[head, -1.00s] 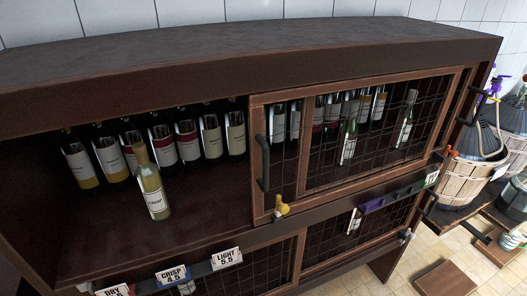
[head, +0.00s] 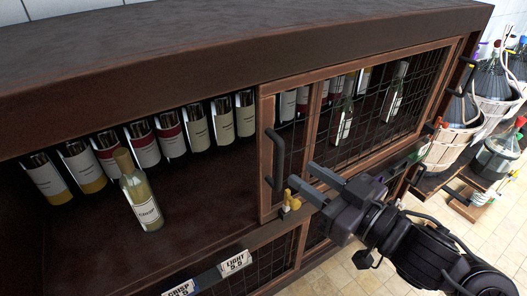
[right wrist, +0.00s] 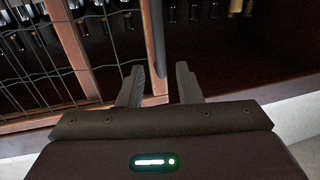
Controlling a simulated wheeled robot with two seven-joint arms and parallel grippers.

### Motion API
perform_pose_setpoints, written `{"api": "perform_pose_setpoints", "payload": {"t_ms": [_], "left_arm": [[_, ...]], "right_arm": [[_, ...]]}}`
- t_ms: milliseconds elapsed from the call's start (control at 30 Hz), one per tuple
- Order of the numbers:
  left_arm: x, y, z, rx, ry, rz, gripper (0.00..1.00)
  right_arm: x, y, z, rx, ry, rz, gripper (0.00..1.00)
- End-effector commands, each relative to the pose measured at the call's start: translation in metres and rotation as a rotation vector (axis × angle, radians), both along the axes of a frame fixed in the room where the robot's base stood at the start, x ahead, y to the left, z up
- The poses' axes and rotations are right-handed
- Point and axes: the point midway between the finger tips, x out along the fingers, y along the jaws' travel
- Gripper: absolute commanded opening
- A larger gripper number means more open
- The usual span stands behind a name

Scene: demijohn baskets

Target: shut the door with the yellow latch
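The door with the yellow latch is the upper wire-mesh door (head: 264,110) of a dark wooden cabinet. It stands at the right, leaving the left part of the shelf open. Its black bar handle (head: 276,160) is on its left upright, and the yellow latch (head: 291,203) is at its lower left corner. My right gripper (head: 302,175) is open and empty, just right of the handle and near the latch. In the right wrist view, the open fingers (right wrist: 160,84) have the door's edge upright (right wrist: 152,35) and the dark handle just ahead between them. My left gripper is out of view.
Label cards (head: 234,263) line the cabinet's front edge. Baskets with demijohns (head: 452,142) stand at the right. The shelf between that bottle and the door is clear.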

Motion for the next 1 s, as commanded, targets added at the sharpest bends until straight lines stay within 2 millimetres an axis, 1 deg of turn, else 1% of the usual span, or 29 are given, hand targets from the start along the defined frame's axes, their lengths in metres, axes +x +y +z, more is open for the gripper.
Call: {"api": "perform_pose_setpoints", "payload": {"t_ms": [67,300,500,633,867,900,1000], "left_arm": [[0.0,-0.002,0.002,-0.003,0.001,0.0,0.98],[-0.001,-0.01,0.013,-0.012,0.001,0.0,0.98],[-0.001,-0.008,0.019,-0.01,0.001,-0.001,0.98],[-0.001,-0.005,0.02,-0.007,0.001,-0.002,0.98],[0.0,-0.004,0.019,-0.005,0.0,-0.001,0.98],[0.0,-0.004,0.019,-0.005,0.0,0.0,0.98],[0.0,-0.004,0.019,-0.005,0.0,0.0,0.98]], "right_arm": [[0.002,0.005,0.003,0.002,-0.003,0.004,0.32],[0.028,0.032,0.005,0.006,-0.003,0.003,0.32],[0.045,0.051,0.003,0.002,-0.002,0.003,0.32],[0.05,0.056,0.002,-0.001,-0.004,0.002,0.32],[0.051,0.057,0.001,-0.001,-0.004,0.002,0.32],[0.051,0.057,0.001,-0.001,-0.004,0.002,0.3],[0.051,0.057,0.001,-0.001,-0.004,0.002,0.17]]}}
